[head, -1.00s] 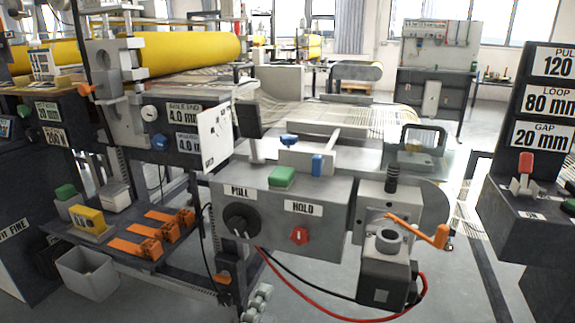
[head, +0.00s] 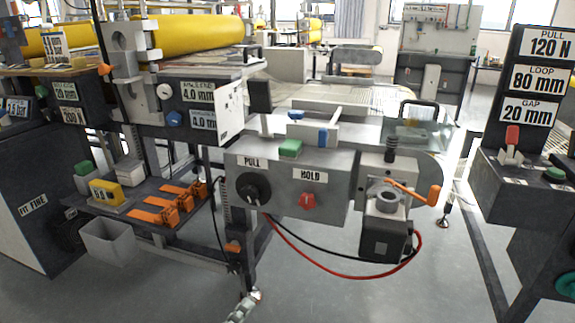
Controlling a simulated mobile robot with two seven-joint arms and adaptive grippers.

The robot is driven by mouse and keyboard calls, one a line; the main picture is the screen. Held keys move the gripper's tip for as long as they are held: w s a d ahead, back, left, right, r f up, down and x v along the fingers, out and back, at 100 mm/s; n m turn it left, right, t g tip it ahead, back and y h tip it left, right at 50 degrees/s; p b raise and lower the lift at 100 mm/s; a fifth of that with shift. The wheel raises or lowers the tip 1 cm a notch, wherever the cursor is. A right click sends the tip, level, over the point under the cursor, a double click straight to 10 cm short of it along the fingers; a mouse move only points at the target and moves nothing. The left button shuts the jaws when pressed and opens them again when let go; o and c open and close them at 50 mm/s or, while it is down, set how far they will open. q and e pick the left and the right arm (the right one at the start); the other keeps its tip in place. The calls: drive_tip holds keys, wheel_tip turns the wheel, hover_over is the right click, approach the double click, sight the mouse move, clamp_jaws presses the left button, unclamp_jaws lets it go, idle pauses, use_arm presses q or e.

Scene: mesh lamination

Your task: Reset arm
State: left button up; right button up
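Neither of my grippers is visible in the head view. A grey machine console (head: 330,198) stands in the middle, with a black knob (head: 252,188) under the PULL label and a red knob (head: 308,201) under the HOLD label. A green button (head: 290,149) sits on top of it. At its right end, a crank with an orange handle (head: 434,195) extends to the right above a dark motor-like block (head: 385,235).
A shelf at left holds several orange clips (head: 170,209) and a yellow block (head: 106,192). A grey bin (head: 108,242) is below it. A dark control post (head: 535,120) reading 120 N, 80 mm and 20 mm stands at right. Red and black cables hang under the console. The front floor looks open.

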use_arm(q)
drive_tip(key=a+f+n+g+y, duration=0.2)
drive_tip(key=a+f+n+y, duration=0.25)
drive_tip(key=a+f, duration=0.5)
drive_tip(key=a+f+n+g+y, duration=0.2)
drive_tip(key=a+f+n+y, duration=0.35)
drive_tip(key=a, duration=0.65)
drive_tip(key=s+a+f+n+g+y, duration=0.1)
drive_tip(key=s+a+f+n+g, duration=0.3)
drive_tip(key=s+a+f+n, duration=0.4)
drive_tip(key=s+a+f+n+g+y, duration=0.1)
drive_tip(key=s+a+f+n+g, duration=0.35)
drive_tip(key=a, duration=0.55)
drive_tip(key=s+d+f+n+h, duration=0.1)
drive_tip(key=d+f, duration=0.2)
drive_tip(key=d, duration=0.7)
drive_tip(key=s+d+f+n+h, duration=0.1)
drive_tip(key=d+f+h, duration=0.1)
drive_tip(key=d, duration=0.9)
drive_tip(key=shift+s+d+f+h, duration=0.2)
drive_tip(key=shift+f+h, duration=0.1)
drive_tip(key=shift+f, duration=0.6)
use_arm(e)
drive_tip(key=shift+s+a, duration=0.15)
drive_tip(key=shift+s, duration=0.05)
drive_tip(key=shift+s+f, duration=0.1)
